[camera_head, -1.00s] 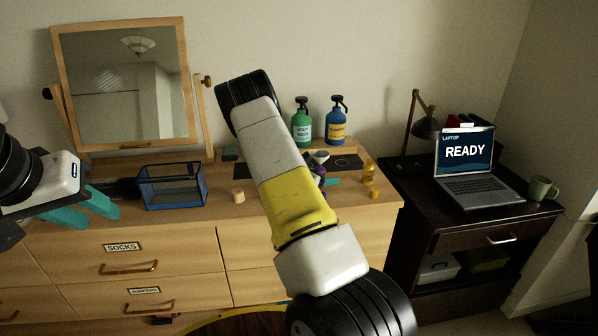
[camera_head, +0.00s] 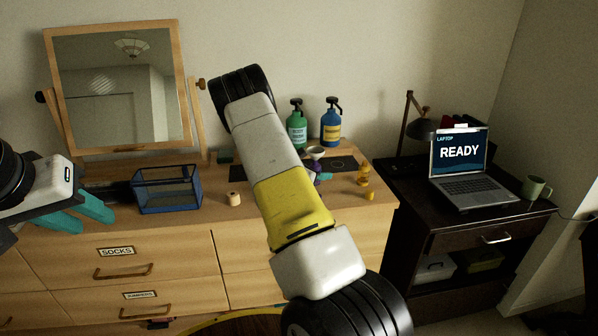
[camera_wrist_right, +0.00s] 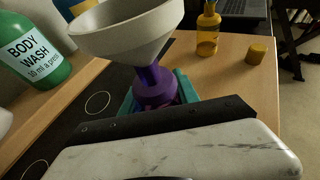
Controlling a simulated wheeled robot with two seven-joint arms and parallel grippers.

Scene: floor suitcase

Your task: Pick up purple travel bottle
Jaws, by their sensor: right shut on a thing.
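The purple travel bottle (camera_wrist_right: 155,90) stands between the teal fingers of my right gripper (camera_wrist_right: 158,96) in the right wrist view. The gripper is shut on it. A pale grey funnel (camera_wrist_right: 128,32) sits in the bottle's neck. In the head view my right arm hides most of the bottle; a bit of purple (camera_head: 316,168) shows below the funnel (camera_head: 314,152). I cannot tell whether the bottle's base touches the dresser top. My left gripper (camera_head: 97,223) is open and empty in front of the dresser at the left.
A green body wash pump (camera_head: 296,130) and a blue pump (camera_head: 331,128) stand at the back. An amber bottle (camera_head: 363,178) and a small yellow cap (camera_head: 369,196) are at the right. A blue mesh basket (camera_head: 168,192) and a mirror (camera_head: 120,90) are at the left.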

